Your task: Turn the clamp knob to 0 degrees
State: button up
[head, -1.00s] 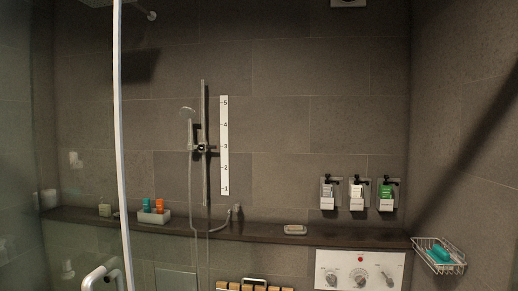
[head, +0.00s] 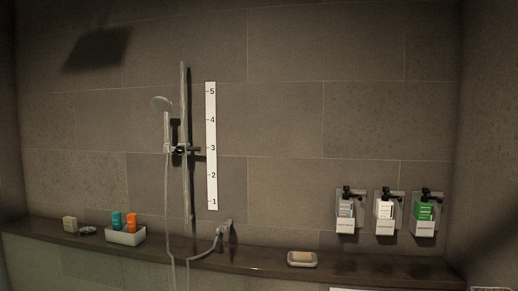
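The clamp with its knob (head: 181,149) sits on the vertical shower rail (head: 185,95), close to the 3 mark of the white numbered scale (head: 211,146). The knob is small and dark here, so its angle cannot be read. The hand shower (head: 162,105) is held at the clamp, with its head up and to the left of the rail. Its hose hangs down and runs to a wall outlet (head: 225,228). My gripper is not in view.
A ledge (head: 265,258) runs along the wall below the rail. It bears a white tray (head: 125,236) with teal and orange bottles, and a soap dish (head: 302,259). Dispensers (head: 384,213) hang at right. The wall around the clamp is clear.

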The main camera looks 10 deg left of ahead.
aim_at(180, 150)
jog(key=i, duration=1.3)
jog(key=i+j+u, duration=0.15)
jog(key=j, duration=0.3)
jog(key=j+u, duration=0.1)
jog(key=j, duration=0.35)
jog(key=i+j+u, duration=0.15)
jog(key=j, duration=0.25)
jog(key=i+j+u, duration=0.15)
jog(key=j, duration=0.25)
jog(key=l+u, duration=0.1)
jog(key=u, duration=0.4)
jog(key=l+u, duration=0.15)
jog(key=u, duration=0.3)
jog(key=i+l, duration=0.05)
